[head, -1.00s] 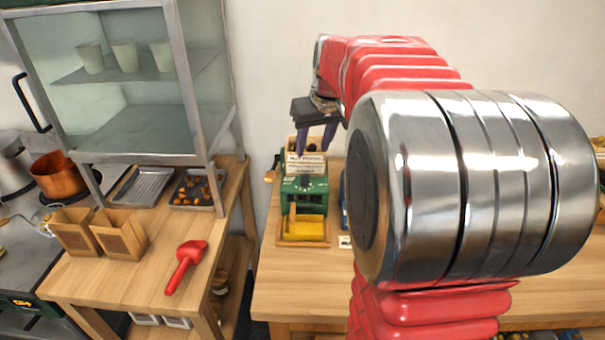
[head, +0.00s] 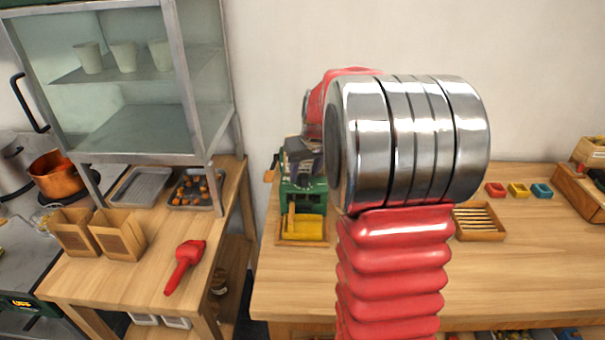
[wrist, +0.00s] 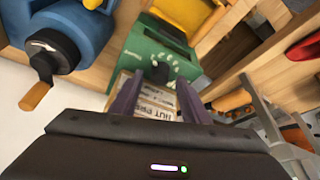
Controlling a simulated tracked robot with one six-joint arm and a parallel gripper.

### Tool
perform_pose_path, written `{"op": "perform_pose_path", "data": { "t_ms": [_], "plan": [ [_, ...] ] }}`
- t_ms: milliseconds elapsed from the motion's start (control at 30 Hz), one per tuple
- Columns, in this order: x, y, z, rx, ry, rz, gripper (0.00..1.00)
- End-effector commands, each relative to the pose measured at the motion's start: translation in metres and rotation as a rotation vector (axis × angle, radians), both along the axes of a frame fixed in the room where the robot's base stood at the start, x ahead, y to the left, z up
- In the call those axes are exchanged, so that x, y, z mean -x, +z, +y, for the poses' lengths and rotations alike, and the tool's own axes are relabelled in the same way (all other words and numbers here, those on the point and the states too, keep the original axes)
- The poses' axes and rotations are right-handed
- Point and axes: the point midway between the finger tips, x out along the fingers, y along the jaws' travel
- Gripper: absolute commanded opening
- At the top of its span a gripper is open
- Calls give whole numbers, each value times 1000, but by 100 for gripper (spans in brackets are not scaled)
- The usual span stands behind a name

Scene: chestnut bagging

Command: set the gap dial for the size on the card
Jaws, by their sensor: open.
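The green machine (head: 303,197) stands at the left end of the right-hand bench, and it also shows in the wrist view (wrist: 133,51). Its black gap dial (wrist: 159,72) sits on the green face with pale numbers around part of it. A white card (wrist: 155,98) with dark print lies beyond the dial's lower side, partly covered by my fingers; I cannot read a size on it. My gripper (wrist: 158,84) is open, its two purple fingers on either side of the card, tips near the dial. In the head view my gripper (head: 303,156) is over the machine's top.
A blue device (wrist: 75,30) with a wooden-handled crank is close to the left in the wrist view. A yellow tray part (head: 302,227) is at the machine's front. A slatted wooden tray (head: 478,221) and small coloured dishes (head: 518,190) lie to the right. The bench front is clear.

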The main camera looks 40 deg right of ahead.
Motion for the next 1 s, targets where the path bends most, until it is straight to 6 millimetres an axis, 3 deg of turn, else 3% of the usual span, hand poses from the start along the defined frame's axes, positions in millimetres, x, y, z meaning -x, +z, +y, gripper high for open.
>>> {"op": "perform_pose_path", "data": {
  "t_ms": [367,900,1000],
  "plan": [
    [-2,-5,-1,0,0,-1,42],
    [-3,-5,0,1,1,-1,5],
    [-3,-5,6,-1,2,-1,2]
  ]
}}
